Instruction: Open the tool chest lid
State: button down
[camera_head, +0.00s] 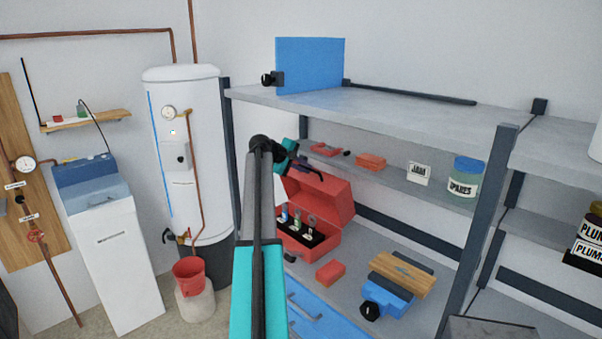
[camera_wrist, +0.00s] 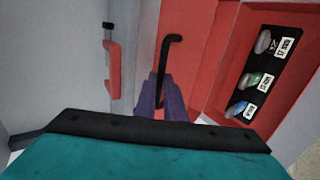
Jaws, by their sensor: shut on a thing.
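The red tool chest (camera_head: 330,240) stands on the middle shelf of the rack. Its lid (camera_head: 325,197) is raised, and a black tray with several labelled tools shows inside. My gripper (camera_head: 308,169) is at the upper left edge of the lid. In the wrist view the fingers (camera_wrist: 163,100) are shut on a thin black handle (camera_wrist: 168,50) with a bent end, against the red lid (camera_wrist: 195,35). The tray of tools (camera_wrist: 255,75) shows at the right there. The fingertips are partly hidden, and my arm covers the chest's left side in the head view.
A red block (camera_head: 330,271) and a wooden board (camera_head: 402,274) on a blue tool sit right of the chest. A jar (camera_head: 466,180) and red boxes stand on the shelf above. A rack post (camera_head: 478,230) rises at the right. A white boiler (camera_head: 187,150) stands left.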

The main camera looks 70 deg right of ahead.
jog(key=shift+s+d+r, duration=0.3)
jog(key=shift+s+d, duration=0.05)
jog(key=shift+d, duration=0.4)
jog(key=shift+s+d+r, duration=0.25)
jog(key=shift+s+d, duration=0.1)
jog(key=shift+d, duration=0.35)
jog(key=c, duration=1.9)
grip_release()
jog(key=shift+a+r, duration=0.1)
jog(key=shift+o, duration=0.2)
jog(key=shift+a, duration=0.1)
jog(key=shift+f, duration=0.2)
jog(key=shift+w+a+r+b, duration=0.3)
jog(key=shift+a+b, duration=0.15)
jog(key=shift+a, duration=0.05)
jog(key=b+v, duration=0.3)
jog(key=v, duration=0.9)
jog(key=shift+r, duration=0.25)
